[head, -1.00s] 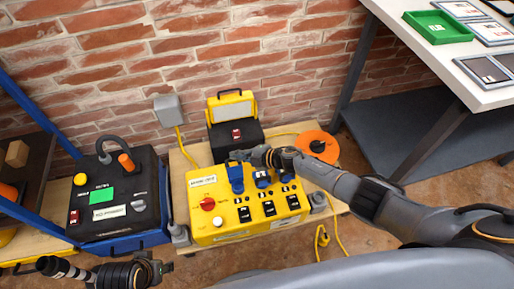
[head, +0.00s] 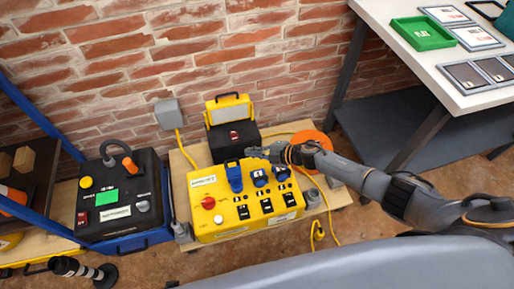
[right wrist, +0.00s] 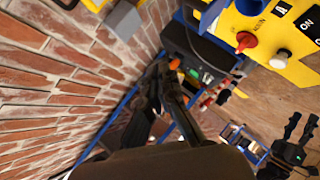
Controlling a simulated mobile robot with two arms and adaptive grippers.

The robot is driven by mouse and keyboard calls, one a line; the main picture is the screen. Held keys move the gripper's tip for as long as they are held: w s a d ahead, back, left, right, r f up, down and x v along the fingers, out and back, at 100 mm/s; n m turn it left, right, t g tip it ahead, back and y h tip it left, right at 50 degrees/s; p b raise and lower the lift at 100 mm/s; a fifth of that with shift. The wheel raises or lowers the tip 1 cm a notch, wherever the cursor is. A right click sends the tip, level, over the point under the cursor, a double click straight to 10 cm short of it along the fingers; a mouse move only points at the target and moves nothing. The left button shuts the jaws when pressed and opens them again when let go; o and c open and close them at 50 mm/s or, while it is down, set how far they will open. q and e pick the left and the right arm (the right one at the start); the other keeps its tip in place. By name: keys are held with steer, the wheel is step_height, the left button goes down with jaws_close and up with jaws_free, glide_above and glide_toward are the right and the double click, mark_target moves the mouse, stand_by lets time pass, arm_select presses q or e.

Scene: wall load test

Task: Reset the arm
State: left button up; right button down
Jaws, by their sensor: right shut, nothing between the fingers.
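My right gripper (head: 255,152) is shut and empty. It is above the back of the yellow control box (head: 218,222), near the blue sockets (head: 258,177); I cannot tell whether it touches them. In the right wrist view its dark fingers (right wrist: 165,75) lie together in front of the brick wall. My left gripper (right wrist: 298,125) shows at the lower right of that view, its two black fingertips apart with nothing seen between them.
A black box (head: 118,200) with an orange-ended handle stands left of the yellow box. A black case with a yellow lid (head: 232,109) and an orange disc (head: 313,139) are behind. A white table (head: 400,47) holds a green tray (head: 422,45). The brick wall (head: 270,50) is close behind.

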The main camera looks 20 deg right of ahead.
arm_select(q)
steer(key=shift+s+a+f, duration=0.1)
steer(key=shift+s+f, duration=0.65)
steer(key=shift+s, duration=0.05)
arm_select(e)
steer(key=shift+s+d+r, duration=0.3)
steer(key=shift+d+r, duration=0.25)
steer(key=shift+d, duration=0.1)
